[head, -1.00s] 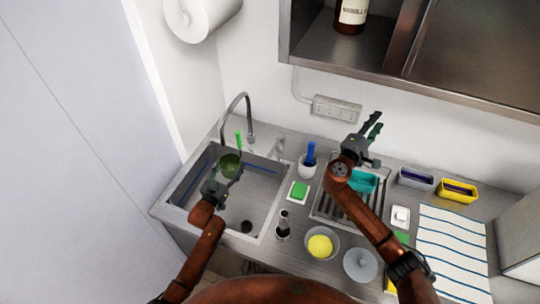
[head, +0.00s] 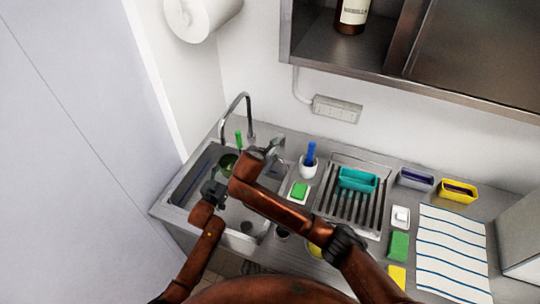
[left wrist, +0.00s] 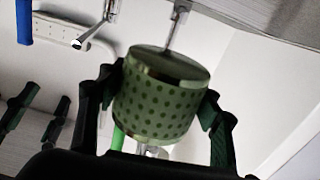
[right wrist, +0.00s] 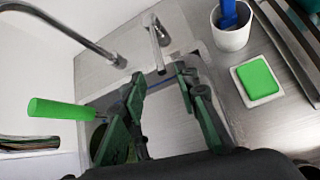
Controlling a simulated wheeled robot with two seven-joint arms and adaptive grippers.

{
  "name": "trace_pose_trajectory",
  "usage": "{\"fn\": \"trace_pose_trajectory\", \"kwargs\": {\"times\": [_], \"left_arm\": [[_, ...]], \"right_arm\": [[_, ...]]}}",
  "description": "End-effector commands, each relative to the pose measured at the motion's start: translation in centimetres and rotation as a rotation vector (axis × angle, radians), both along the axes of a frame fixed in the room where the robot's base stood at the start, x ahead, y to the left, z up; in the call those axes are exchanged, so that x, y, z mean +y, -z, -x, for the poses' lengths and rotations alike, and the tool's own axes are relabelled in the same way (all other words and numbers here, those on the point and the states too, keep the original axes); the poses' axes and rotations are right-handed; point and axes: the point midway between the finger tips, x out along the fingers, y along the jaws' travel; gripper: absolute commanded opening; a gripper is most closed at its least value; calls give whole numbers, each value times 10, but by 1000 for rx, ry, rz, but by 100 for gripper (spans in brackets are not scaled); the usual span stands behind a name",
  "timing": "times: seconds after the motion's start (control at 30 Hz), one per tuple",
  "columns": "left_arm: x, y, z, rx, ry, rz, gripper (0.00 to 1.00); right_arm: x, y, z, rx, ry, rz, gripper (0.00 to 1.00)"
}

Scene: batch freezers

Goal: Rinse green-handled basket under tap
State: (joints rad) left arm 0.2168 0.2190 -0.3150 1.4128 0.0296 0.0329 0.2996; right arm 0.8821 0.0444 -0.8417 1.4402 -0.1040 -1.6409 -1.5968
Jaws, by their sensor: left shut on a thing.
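The basket's round green perforated body (left wrist: 160,95) sits between the fingers of my left gripper (head: 213,188), which is shut on it over the sink (head: 190,180). Its green handle (head: 238,140) also shows in the right wrist view (right wrist: 58,109). The curved tap spout (head: 236,100) arches above the basket. A thin grey line meets the basket top in the left wrist view; I cannot tell whether it is water. My right gripper (right wrist: 160,80) is open, its fingertips just short of the tap lever (right wrist: 157,45). In the head view my right arm partly hides the sink.
Right of the sink stand a white cup with a blue-handled tool (head: 308,165) and a green sponge on a white dish (head: 299,190). A teal container (head: 358,180) rests on the drain rack (head: 325,205). A wall cabinet (head: 390,75) hangs above the counter.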

Motion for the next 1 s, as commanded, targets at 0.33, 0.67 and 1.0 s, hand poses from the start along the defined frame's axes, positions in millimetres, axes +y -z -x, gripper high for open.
{"fn": "trace_pose_trajectory", "kwargs": {"times": [0.33, 0.67, 1.0], "left_arm": [[0, -1, 0, -1, 1, 0, 32], [0, -1, 0, -1, 1, 0, 32], [0, -1, 0, -1, 0, 0, 32]], "right_arm": [[7, 27, -10, 53, -54, 32, 28], [-2, 71, -55, 52, -53, 32, 28], [-6, 91, -76, 49, -55, 29, 28]]}}
